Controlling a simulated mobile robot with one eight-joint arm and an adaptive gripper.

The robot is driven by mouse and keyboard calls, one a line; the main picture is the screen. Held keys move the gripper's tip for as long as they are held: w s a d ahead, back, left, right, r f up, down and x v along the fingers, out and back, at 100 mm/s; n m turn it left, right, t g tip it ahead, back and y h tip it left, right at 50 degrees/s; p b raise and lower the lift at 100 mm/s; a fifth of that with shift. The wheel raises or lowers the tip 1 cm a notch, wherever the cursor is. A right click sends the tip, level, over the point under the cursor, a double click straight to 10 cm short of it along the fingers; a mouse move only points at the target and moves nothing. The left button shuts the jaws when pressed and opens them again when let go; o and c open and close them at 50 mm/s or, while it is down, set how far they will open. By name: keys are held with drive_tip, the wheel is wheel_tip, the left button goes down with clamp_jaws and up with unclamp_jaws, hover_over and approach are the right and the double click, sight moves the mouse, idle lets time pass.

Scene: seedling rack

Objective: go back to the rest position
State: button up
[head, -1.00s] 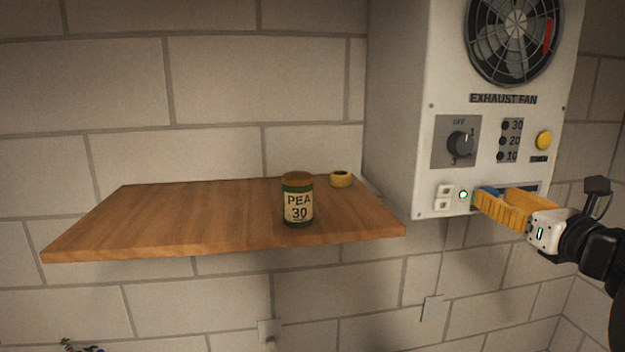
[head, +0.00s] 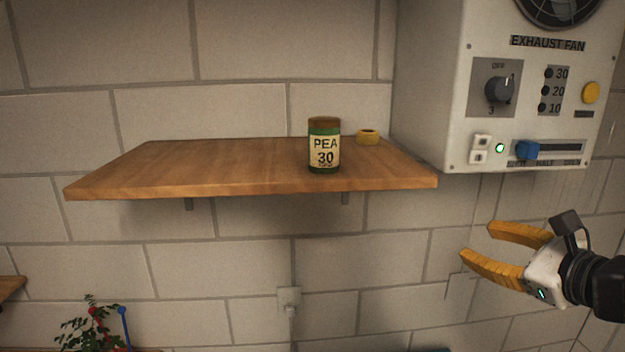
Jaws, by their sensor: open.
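My gripper (head: 476,240) is at the lower right of the head view, with its two yellow fingers spread apart and nothing between them. It is in free space below the white exhaust fan box (head: 440,90), apart from it. The box has a dark dial (head: 499,90), a yellow button (head: 591,93), a lit green lamp (head: 499,148) and a blue slider (head: 527,150) near the left part of its slot.
A plant (head: 90,325) shows at the lower left. A wall socket (head: 289,298) is below the shelf.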

drive_tip(key=s+a+f+n+g+h+b, duration=0.1)
drive_tip(key=s+a+f+n+g+b, duration=0.1)
drive_tip(key=f+n+b, duration=0.6)
drive_tip(key=s+a+f+n+g+h+b, duration=0.1)
drive_tip(key=s+a+f+n+b, duration=0.4)
drive_tip(key=f, duration=1.7)
drive_tip(key=s+a+f+n+g+h+b, duration=0.1)
drive_tip(key=s+a+f+n+g+b, duration=0.3)
drive_tip(key=f+n+b, duration=0.7)
wheel_tip(320, 180, down, 4)
drive_tip(key=s+n, duration=0.1)
drive_tip(key=n, duration=0.1)
drive_tip(key=shift+s+a+f+n+h, duration=0.2)
drive_tip(key=shift+n+h, duration=0.1)
drive_tip(key=shift+n, duration=0.1)
